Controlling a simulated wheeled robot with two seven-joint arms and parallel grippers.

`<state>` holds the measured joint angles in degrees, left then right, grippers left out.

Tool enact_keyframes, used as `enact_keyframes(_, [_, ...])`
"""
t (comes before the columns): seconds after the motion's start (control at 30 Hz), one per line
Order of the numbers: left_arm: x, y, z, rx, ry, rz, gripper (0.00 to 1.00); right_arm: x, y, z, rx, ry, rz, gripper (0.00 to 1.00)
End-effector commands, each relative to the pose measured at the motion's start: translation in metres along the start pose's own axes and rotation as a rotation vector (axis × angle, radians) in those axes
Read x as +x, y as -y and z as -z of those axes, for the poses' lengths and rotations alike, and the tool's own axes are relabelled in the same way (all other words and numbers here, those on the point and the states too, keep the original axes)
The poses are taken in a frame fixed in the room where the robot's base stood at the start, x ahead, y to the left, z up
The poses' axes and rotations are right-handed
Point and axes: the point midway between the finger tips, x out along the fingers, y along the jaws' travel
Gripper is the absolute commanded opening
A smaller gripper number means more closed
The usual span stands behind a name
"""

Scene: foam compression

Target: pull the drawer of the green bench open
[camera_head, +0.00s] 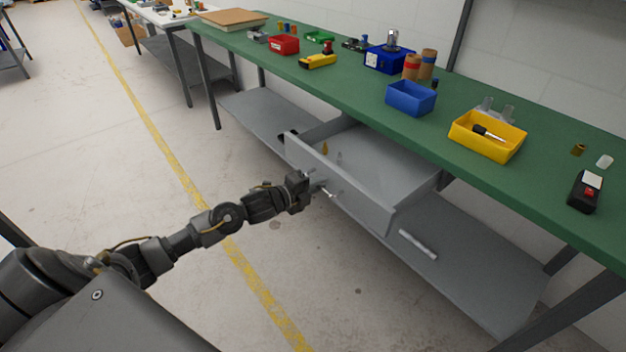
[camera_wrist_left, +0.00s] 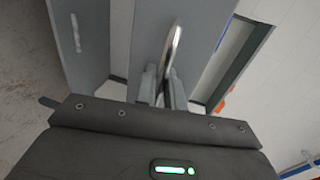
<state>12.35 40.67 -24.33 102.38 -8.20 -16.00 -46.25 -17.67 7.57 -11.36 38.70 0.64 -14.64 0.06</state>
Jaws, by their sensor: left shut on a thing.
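The green bench (camera_head: 450,195) runs across the right of the head view. Its grey drawer (camera_head: 362,200) stands pulled out from under the top, and I can see into it. Small items, one of them yellowish, lie inside near its left end. My left gripper (camera_head: 318,182) is at the drawer's front face, shut on the metal handle (camera_head: 329,192). In the left wrist view the curved handle (camera_wrist_left: 172,48) rises from between the fingers (camera_wrist_left: 163,88), in front of the grey drawer front (camera_wrist_left: 195,30). My right gripper is in neither view.
On the bench top are a yellow bin (camera_head: 488,136), a blue bin (camera_head: 411,98), a red bin (camera_head: 284,44) and a black device (camera_head: 585,192). A grey lower shelf (camera_head: 470,275) lies beneath the drawer. The floor left of the bench is clear, with a yellow line.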

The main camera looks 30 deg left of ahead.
Motion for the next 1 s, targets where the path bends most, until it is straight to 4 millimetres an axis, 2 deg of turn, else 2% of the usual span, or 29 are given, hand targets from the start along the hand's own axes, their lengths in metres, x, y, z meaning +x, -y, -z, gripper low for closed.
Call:
enact_keyframes(0.33, [-0.001, 0.0, 0.001, 0.001, -0.003, 0.0, 0.0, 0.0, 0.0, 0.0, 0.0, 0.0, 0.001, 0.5])
enact_keyframes(0.37, [-0.001, 0.0, 0.001, 0.001, -0.003, 0.0, 0.14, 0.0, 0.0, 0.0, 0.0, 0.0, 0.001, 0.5])
enact_keyframes(0.47, [-0.001, 0.0, 0.0, 0.001, -0.002, 0.0, 0.27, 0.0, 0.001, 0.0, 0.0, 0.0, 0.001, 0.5])
enact_keyframes(0.77, [-0.003, -0.001, 0.0, 0.001, -0.001, 0.0, 0.27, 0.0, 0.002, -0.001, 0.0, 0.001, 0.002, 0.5])
enact_keyframes(0.87, [-0.011, -0.001, -0.001, 0.003, 0.0, 0.0, 0.27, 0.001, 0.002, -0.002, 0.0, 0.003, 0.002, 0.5])
enact_keyframes(1.0, [-0.035, -0.002, 0.0, 0.003, -0.002, -0.003, 0.27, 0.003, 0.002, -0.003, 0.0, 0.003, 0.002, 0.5])
